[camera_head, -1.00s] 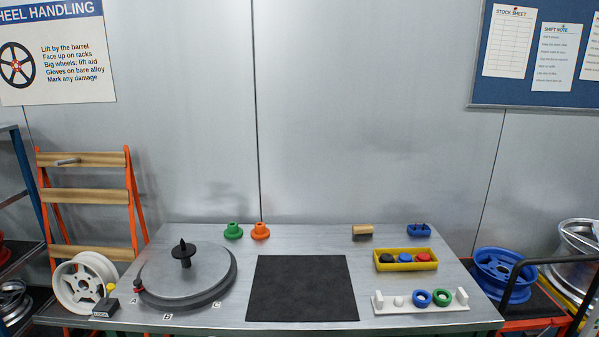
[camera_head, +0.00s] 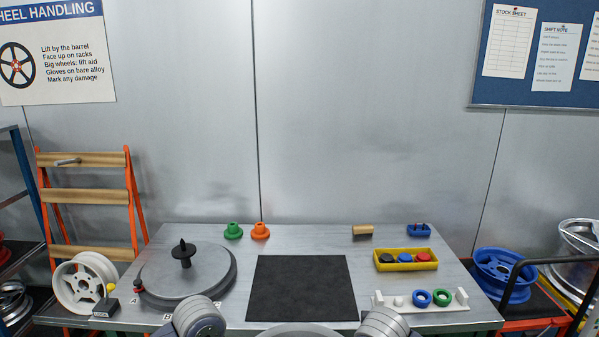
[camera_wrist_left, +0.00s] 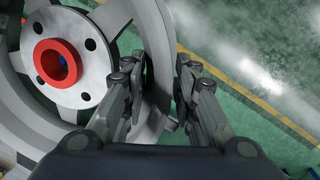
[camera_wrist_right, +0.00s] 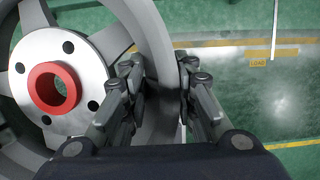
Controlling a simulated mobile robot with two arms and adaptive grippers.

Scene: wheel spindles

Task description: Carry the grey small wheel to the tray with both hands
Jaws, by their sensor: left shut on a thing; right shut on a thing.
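The grey wheel with a red ring in its hub fills the left side of the left wrist view (camera_wrist_left: 105,20) and the right wrist view (camera_wrist_right: 100,15). Its rim's top edge shows at the bottom of the head view (camera_head: 300,330), in front of the bench. My left gripper (camera_wrist_left: 161,75) is shut on the rim at one side. My right gripper (camera_wrist_right: 161,75) is shut on the rim at the other side. The wheel is held above the green floor. A yellow tray (camera_head: 405,267) with black, blue and red pieces sits on the bench's right.
The bench (camera_head: 300,237) carries a dark mat (camera_head: 301,288), a turntable (camera_head: 160,285) with a black cone, green and orange cones, and a white holder (camera_head: 420,308) with rings. A white wheel (camera_head: 85,283) stands left; a blue wheel (camera_head: 503,275) sits on a cart at right.

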